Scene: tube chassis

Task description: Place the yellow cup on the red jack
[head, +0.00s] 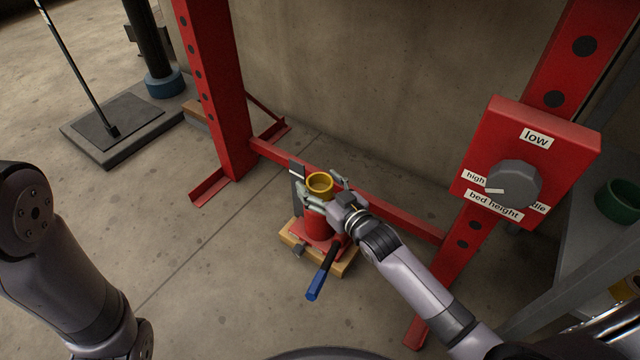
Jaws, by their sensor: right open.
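The yellow cup (319,184) is upright at the top of the red jack (317,229) and looks to stand on it. The contact between them is partly hidden by a finger. The jack stands on a wooden board (342,267) on the floor and has a blue-ended handle (316,285). My right gripper (323,190) reaches in from the lower right. Its fingers are open, one on each side of the cup; I cannot tell whether they touch it. My left arm shows at the left edge, but its gripper is out of view.
A red press frame (217,90) stands around the jack, with a low crossbar (395,216) behind it. A red control box (525,165) with a grey knob is at right. A shelf holds a green cup (618,202). Floor left of the jack is clear.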

